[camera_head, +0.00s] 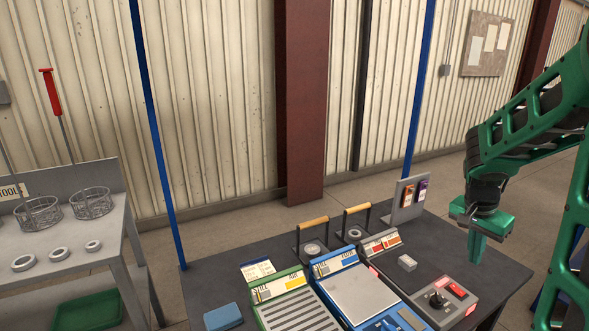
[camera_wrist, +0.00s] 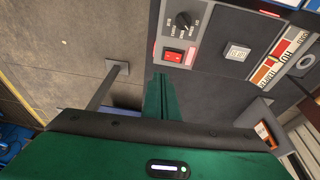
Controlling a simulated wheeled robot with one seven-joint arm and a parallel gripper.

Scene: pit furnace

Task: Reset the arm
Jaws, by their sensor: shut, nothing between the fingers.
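My gripper (camera_head: 478,248) hangs at the right of the head view, at the end of my green arm (camera_head: 530,125). It points down above the right part of the dark workbench (camera_head: 215,265). Its green fingers are shut together with nothing between them. In the wrist view the closed fingers (camera_wrist: 161,95) reach up from the green gripper body, near a control box (camera_wrist: 186,30) with a dial and a red switch. My gripper appears apart from the box and the bench top.
The control box (camera_head: 445,300), a green-framed device (camera_head: 295,308) and a blue-framed device (camera_head: 355,290) stand on the bench. Behind them are two wooden-handled stands (camera_head: 313,223) and an upright panel (camera_head: 408,196). A grey table (camera_head: 60,245) with wire baskets stands left. Blue posts (camera_head: 155,130) rise behind the bench.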

